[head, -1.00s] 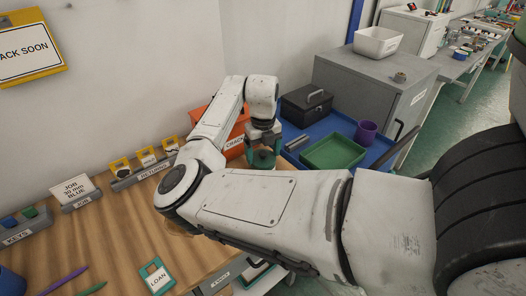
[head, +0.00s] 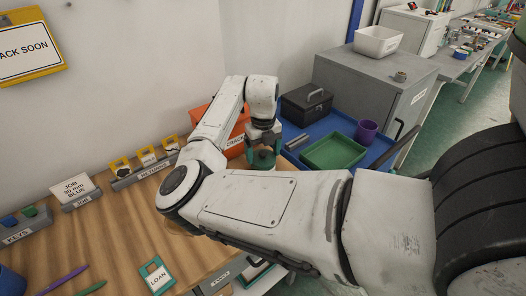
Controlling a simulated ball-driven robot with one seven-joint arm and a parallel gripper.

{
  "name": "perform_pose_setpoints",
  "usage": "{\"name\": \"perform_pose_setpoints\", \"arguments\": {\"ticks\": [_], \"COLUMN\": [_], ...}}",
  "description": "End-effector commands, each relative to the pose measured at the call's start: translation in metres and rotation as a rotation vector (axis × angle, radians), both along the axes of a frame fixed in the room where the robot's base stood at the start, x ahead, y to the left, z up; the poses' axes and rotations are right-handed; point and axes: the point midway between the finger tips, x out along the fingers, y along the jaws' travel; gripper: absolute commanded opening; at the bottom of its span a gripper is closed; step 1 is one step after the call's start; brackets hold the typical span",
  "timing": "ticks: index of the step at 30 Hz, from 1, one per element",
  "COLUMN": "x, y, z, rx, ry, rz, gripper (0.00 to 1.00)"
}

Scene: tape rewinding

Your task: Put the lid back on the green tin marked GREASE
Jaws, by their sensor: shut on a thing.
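My gripper (head: 264,143) points down at the far right end of the wooden bench, in front of the orange box. It is shut on a round green thing (head: 264,159), of which only part shows beneath the fingers. It is too small to tell whether this is the lid, the GREASE tin or both together. No GREASE marking can be read. My arm hides the bench in front of it.
A blue surface (head: 372,160) to the right holds a green tray (head: 334,152), a purple cup (head: 367,131) and a black box (head: 307,103). An orange box (head: 229,121) stands behind my gripper.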

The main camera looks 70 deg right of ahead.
Motion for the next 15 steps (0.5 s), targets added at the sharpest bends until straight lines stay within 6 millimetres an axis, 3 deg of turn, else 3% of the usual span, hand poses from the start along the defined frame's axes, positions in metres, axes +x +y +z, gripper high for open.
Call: {"name": "perform_pose_setpoints", "arguments": {"ticks": [11,12,15], "x": [-0.0003,-0.0002,-0.0002], "y": [0.0,-0.0001,-0.0001], "z": [-0.0005,-0.0005,-0.0005], "rx": [0.0,0.0,0.0], "ry": [0.0,0.0,0.0], "rz": [0.0,0.0,0.0], "gripper": [0.56,0.87,0.97]}}
